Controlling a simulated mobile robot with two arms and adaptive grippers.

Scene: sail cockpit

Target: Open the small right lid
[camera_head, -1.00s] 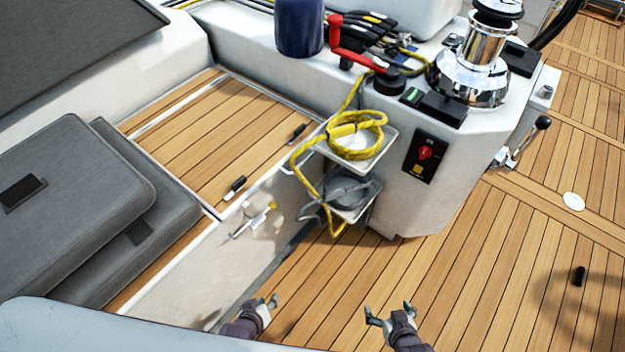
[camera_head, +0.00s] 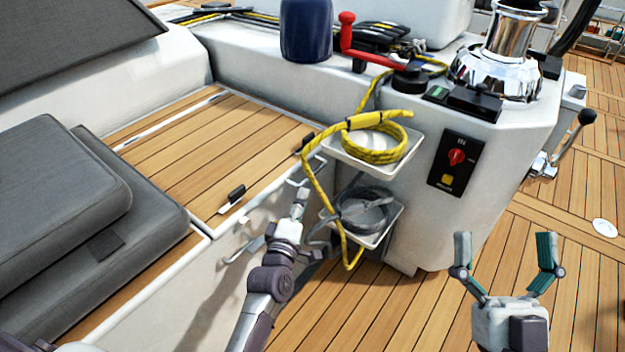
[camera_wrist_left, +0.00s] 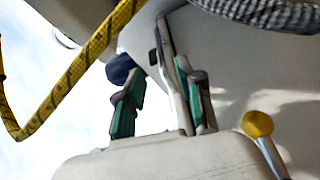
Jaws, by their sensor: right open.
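The teak seat top (camera_head: 190,150) lies in the left middle of the head view. A black latch (camera_head: 232,196) and a second black latch (camera_head: 305,143) sit along its front edge; which part is the small right lid I cannot tell. My left gripper (camera_head: 301,198) is at the seat's front wall, below the second latch. In the left wrist view its fingers (camera_wrist_left: 155,85) stand apart, with a thin pale bar (camera_wrist_left: 172,85) between them, beside the right finger. My right gripper (camera_head: 505,245) is open and empty over the deck at lower right.
Yellow rope (camera_head: 372,150) lies coiled in a white tray (camera_head: 345,155) just right of my left gripper and hangs down. Grey rope (camera_head: 365,208) fills the lower tray. Grey cushions (camera_head: 60,190) lie at left. A switch panel (camera_head: 456,160) is on the console. Deck at lower right is clear.

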